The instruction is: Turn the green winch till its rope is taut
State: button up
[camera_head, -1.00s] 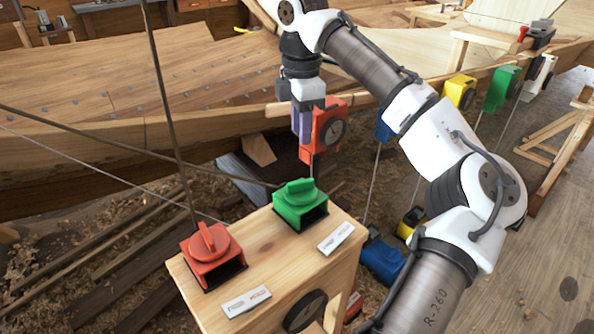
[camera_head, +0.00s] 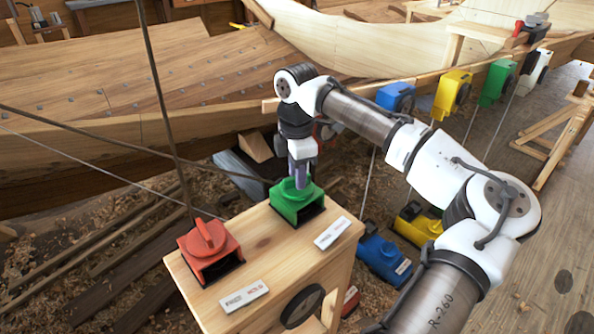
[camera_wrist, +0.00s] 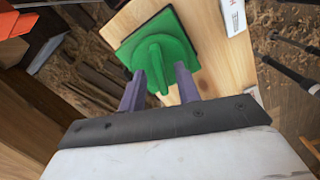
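The green winch (camera_head: 298,205) sits on the far end of a wooden block (camera_head: 262,245). Its raised grip bar shows in the wrist view (camera_wrist: 157,65). A dark rope (camera_head: 140,150) runs from it to the left edge in the head view and looks to sag slightly. My gripper (camera_head: 299,182) points straight down over the winch in the head view. In the wrist view my gripper (camera_wrist: 160,75) has its two purple fingers apart, one on each side of the grip bar. Gaps seem to show between fingers and bar; contact cannot be told.
A red winch (camera_head: 210,250) stands beside it on the block, with a dark rope (camera_head: 160,90) rising from it. Two white label plates (camera_head: 333,232) lie on top. Blue (camera_head: 384,258) and yellow (camera_head: 416,224) blocks are on the floor. The plank hull (camera_head: 90,80) lies behind.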

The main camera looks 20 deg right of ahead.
jog(key=shift+c, duration=0.3)
grip_shut()
jog(key=shift+r, duration=0.1)
jog(key=m+p, duration=0.3)
jog(key=shift+m+p, duration=1.3)
jog(key=shift+m, duration=0.8)
jog(key=shift+o, duration=0.3)
grip_release()
